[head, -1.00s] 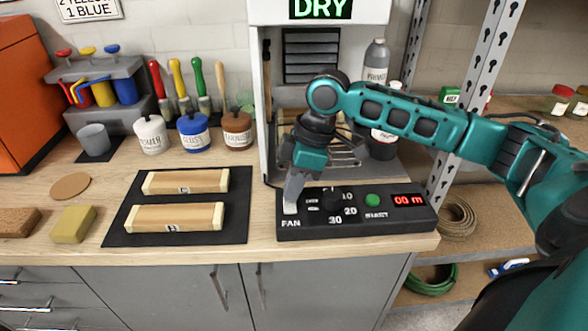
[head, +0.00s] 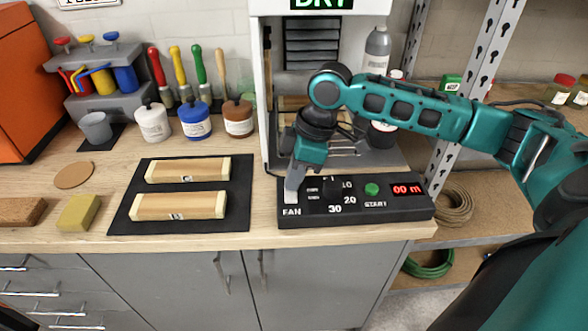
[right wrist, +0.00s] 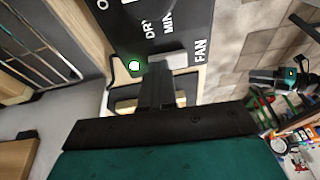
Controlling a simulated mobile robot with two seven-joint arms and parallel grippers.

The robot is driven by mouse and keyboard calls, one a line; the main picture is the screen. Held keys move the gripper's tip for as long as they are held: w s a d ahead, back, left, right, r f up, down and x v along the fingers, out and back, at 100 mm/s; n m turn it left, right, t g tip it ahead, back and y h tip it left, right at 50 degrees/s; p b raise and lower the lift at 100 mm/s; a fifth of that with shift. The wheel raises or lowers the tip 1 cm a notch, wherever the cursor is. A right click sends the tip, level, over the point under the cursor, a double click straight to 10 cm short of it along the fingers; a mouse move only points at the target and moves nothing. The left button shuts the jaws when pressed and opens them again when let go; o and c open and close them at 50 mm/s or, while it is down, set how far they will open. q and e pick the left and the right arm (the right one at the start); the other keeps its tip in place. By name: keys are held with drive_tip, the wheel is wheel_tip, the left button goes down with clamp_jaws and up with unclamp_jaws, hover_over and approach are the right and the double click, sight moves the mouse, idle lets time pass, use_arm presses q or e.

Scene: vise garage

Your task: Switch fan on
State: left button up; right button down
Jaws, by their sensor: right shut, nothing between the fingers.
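The black control panel (head: 400,208) stands on the workbench in front of the drying cabinet. It has a FAN label at its left end, a dark dial in the middle, a green START button (head: 372,189) and a red display. My right gripper (head: 291,194) is shut and empty, pointing down at the panel just above the FAN label. Its tip hides most of the fan switch there. In the right wrist view, the shut fingers (right wrist: 158,88) reach to a pale grey piece beside the FAN lettering; I cannot tell whether they touch. My left gripper is out of view.
The drying cabinet (head: 258,95) stands behind the panel, its sign reading DRY. A black mat (head: 150,226) with two wooden blocks lies to the left. Paint pots and a brush rack stand farther back. A metal shelf upright (head: 487,75) is on the right.

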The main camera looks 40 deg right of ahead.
wheel_tip(320, 180, up, 4)
drive_tip(key=shift+w+f, duration=0.1)
drive_tip(key=shift+w, duration=0.05)
drive_tip(key=w+v, duration=0.1)
drive_tip(key=v, duration=0.9)
drive_tip(key=shift+d, duration=0.4)
drive_tip(key=shift+s, duration=0.1)
